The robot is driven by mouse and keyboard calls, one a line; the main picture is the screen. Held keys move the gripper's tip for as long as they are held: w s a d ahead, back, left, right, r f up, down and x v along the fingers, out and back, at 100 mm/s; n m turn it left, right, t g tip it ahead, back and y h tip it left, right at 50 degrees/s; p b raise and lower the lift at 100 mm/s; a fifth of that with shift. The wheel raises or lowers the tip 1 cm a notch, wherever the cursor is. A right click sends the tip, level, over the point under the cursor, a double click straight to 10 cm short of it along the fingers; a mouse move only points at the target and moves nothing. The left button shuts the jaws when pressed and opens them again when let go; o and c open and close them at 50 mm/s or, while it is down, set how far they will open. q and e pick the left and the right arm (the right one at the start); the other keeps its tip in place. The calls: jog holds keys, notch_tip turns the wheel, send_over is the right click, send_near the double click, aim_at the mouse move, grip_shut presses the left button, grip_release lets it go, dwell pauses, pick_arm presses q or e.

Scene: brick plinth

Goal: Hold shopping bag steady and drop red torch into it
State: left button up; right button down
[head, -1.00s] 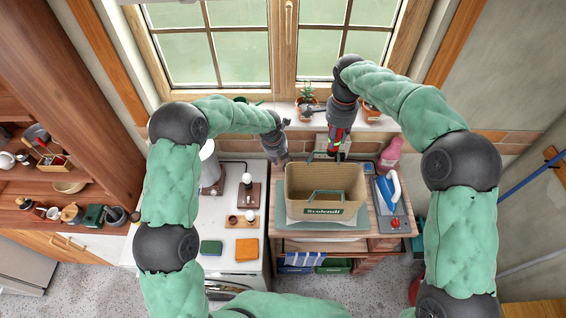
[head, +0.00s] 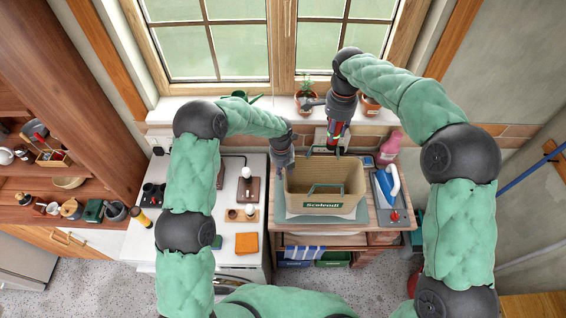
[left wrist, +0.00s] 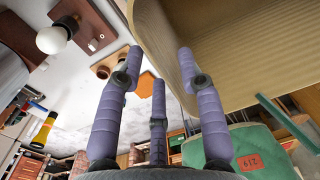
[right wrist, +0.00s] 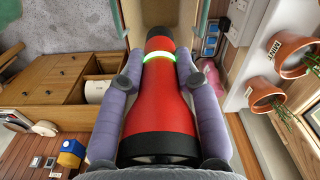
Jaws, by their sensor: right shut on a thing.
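The tan shopping bag (head: 350,181) with a green label and green handles stands upright on a mat on the wooden cabinet; its opening faces up. My left gripper (head: 285,161) is at the bag's upper left corner. In the left wrist view its fingers (left wrist: 160,75) are open and spread, with the bag's wall (left wrist: 168,50) close by the right finger; I cannot tell whether they touch. My right gripper (head: 338,143) is above the bag's back edge, shut on the red torch (right wrist: 160,105). The torch has black ends and a glowing green ring, and is partly hidden in the head view.
An iron (head: 388,186) stands right of the bag, with a pink bottle (head: 389,147) behind it. Potted plants (head: 306,103) line the sill. The white counter at left holds a bulb stand (head: 247,185), an orange cloth (head: 247,243) and a yellow-and-black torch (head: 143,219).

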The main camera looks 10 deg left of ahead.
pick_arm(q)
jog(key=shift+d+f, duration=0.1)
jog(key=shift+f, duration=1.75)
grip_shut()
pick_arm(e)
notch_tip(320, 180, down, 14)
jog(key=d, duration=0.2)
jog(key=shift+f, duration=0.15)
jog(key=c, duration=0.8)
grip_release()
jog(key=shift+a, duration=0.1)
